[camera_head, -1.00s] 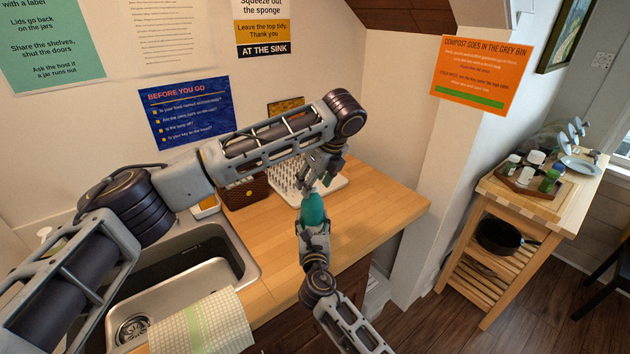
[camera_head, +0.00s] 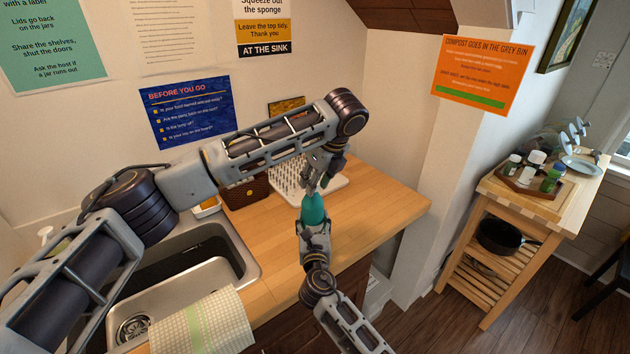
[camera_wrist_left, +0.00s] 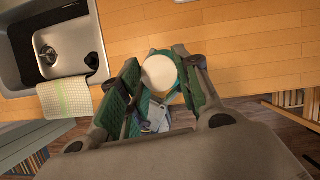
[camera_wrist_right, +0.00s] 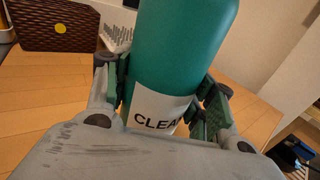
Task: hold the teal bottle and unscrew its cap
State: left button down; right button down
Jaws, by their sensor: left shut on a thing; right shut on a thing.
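The teal bottle (camera_head: 313,210) stands upright above the counter's front edge. In the right wrist view its body (camera_wrist_right: 182,50) fills the middle, with a white label showing letters. My right gripper (camera_head: 314,232) is shut on the bottle's body from the front. My left gripper (camera_head: 317,182) comes down over the bottle's top from above. In the left wrist view the round white cap (camera_wrist_left: 159,73) sits between its green-padded fingers, which are shut on it. The fingers hide the neck, so I cannot tell how far the cap is turned.
A white pegged rack (camera_head: 330,186) and a brown woven basket (camera_head: 246,191) stand behind on the wooden counter (camera_head: 375,210). The sink (camera_head: 190,285) with a checked towel (camera_head: 205,325) is at the left. The counter right of the bottle is clear.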

pick_arm(q)
jog(key=n+g, duration=0.1)
jog(key=n, duration=0.2)
jog(key=shift+w+d+y, duration=0.1)
jog(key=shift+y, duration=0.3)
jog(key=shift+r, duration=1.55)
jog(key=shift+r, duration=2.95)
jog(key=shift+f, duration=0.1)
jog(key=w+d+f+m+t+h, duration=0.1)
jog(key=w+d+f+m, duration=0.3)
jog(key=f, duration=0.5)
jog(key=w+d+f+m+t+h, duration=0.1)
jog(key=w+d+f+m, duration=0.4)
jog(key=f, duration=0.5)
jog(key=shift+d+m+h, duration=0.6)
jog(key=shift+d+m, duration=0.1)
jog(key=shift+d, duration=0.25)
jog(key=shift+w+f, duration=0.1)
jog(key=shift+f, duration=3.15)
